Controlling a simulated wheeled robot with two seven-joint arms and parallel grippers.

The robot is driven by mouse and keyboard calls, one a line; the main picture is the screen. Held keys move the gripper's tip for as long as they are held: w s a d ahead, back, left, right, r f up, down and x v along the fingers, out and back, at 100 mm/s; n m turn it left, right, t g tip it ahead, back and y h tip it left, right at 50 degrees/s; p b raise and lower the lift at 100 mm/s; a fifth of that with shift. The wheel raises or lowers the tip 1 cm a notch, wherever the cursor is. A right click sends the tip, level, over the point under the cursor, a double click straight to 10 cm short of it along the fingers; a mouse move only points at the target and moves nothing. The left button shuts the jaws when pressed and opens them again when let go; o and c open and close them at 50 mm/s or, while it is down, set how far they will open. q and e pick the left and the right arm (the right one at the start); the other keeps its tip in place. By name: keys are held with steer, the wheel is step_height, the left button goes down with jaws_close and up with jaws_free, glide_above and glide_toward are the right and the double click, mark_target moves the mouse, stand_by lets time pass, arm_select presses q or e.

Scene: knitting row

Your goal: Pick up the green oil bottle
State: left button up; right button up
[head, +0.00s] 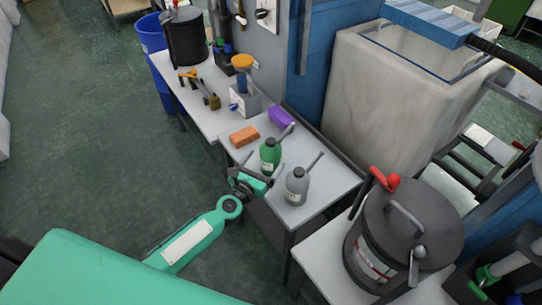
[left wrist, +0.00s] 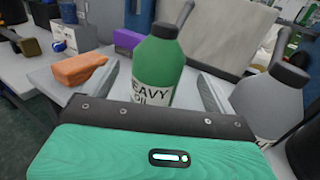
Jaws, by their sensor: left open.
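The green oil bottle (head: 270,156) stands upright on a grey table, with a dark cap and a spout leaning to the upper right. In the left wrist view the green oil bottle (left wrist: 158,70) shows a label with the letters "EAVY" and "OIL". My left gripper (head: 257,175) is open at the near edge of the table, just in front of the bottle. In the left wrist view the fingers of my left gripper (left wrist: 150,88) lie on either side of the bottle. The label's lower part is hidden behind the gripper body. My right gripper is not in view.
A grey bottle (head: 297,186) stands close on the right. A dark drum (head: 390,235) stands farther right.

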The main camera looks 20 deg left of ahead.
mark_target(271, 150)
arm_select(q)
steer(key=shift+w+d+r, duration=0.1)
steer(key=shift+w+d, duration=0.15)
steer(key=shift+w, duration=1.15)
steer(key=shift+w+d, duration=0.2)
steer(key=shift+w, duration=1.2)
steer(key=c, duration=1.3)
steer(key=shift+o, duration=0.2)
steer(key=shift+r+p, duration=0.1)
steer(key=shift+p, duration=0.2)
